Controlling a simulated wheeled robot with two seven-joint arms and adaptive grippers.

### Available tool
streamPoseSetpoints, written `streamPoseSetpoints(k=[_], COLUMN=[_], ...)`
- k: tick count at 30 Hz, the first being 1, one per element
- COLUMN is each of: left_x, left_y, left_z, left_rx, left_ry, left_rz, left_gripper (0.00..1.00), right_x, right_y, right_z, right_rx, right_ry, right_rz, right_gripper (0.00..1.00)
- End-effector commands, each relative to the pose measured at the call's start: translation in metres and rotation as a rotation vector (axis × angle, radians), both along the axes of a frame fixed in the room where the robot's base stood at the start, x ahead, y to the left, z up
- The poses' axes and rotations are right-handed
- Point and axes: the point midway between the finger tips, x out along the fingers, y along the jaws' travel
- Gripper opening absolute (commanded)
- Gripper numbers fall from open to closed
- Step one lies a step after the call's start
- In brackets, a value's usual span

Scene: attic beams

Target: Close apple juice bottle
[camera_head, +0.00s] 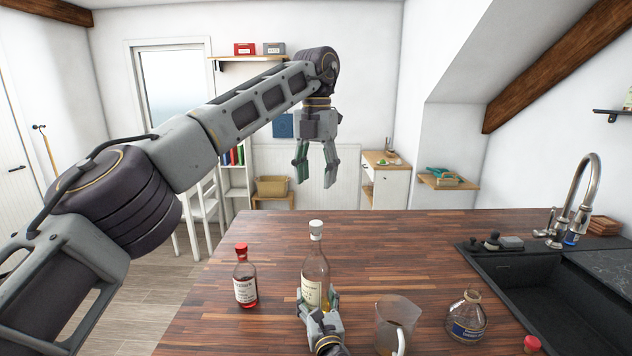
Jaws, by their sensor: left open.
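A tall clear bottle (316,262) with a white cap (316,226) and a cream label stands upright on the wooden counter. It holds pale amber liquid; I cannot read whether it is the apple juice. My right gripper (319,303) is low at its near side, with fingers on both sides of the bottle, seemingly closed on it. My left gripper (315,175) is open and empty, pointing down, well above and beyond the bottle's top. The white cap sits at the top of the neck; whether it is tight cannot be seen.
On the counter (400,240) stand a red-capped bottle (245,278) at left, a glass jug (397,325) and a round bottle (466,318) at right. A loose red cap (532,343) lies near the sink (575,300). The counter behind the bottles is clear.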

Motion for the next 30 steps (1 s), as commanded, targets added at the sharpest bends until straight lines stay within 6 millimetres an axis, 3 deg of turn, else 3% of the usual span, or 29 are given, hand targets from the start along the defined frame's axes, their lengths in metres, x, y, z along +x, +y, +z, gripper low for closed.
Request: streamPoseSetpoints(k=[11,12,17,30], left_x=[-0.0002,-0.0002,-0.0001,-0.0001], left_y=[0.0000,0.0000,0.0000,0.0000], left_z=[0.0025,0.0025,0.0024,0.0023], left_rx=[0.000,0.000,0.000,0.000], left_ry=[0.001,0.001,0.001,0.001], left_rz=[0.000,0.000,0.000,0.000], left_gripper=[0.51,0.51,0.51,0.51], right_x=[0.0000,0.0000,0.0000,-0.0008], right_y=[0.0000,0.0000,0.0000,-0.0002], right_z=[0.0002,0.0002,0.0002,-0.0001], right_rx=[0.000,0.000,0.000,0.000], right_ry=[0.000,0.000,0.000,0.000], right_rz=[0.000,0.000,0.000,0.000], right_gripper=[0.00,0.70,0.90,0.92])
